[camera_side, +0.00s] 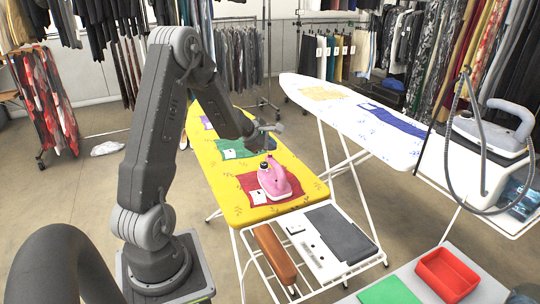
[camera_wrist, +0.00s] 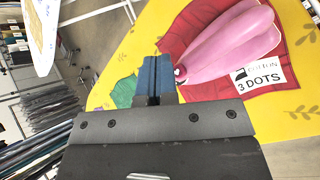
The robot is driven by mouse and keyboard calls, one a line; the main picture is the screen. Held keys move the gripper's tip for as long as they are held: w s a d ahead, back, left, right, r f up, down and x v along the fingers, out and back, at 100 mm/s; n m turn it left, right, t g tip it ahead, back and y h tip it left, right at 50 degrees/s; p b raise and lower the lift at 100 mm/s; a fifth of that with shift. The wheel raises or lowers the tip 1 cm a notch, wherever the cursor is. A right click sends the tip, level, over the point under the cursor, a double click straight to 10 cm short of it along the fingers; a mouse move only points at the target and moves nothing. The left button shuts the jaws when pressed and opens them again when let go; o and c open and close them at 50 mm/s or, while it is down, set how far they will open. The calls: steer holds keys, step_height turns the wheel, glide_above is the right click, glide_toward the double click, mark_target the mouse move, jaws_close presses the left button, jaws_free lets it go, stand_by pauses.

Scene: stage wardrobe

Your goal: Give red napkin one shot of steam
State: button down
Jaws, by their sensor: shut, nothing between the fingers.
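A red napkin (camera_side: 248,183) lies flat on the yellow ironing board (camera_side: 210,160); it also shows in the wrist view (camera_wrist: 190,30). A pink iron (camera_side: 275,182) rests on the napkin and hides its middle. A white card (camera_wrist: 261,78) on the napkin reads "COTTON 3 DOTS". My gripper (camera_side: 264,147) is above the iron's far end in the side view. Its blue fingertips (camera_wrist: 155,72) are shut and empty, and overlap the iron's edge in the wrist view; contact cannot be told.
A green cloth (camera_side: 234,149) lies farther along the yellow board. A white board (camera_side: 350,105) with a blue cloth (camera_side: 391,119) stands to the right, with a grey iron (camera_side: 490,133) and its hose nearby. A red tray (camera_side: 447,274) is at the front right. Clothes racks line the back.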

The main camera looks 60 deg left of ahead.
mark_target(270, 155)
steer(key=shift+f, duration=0.35)
steer(key=shift+f, duration=0.45)
stand_by(0.5)
steer(key=shift+r, duration=0.9)
steer(key=shift+r, duration=2.5)
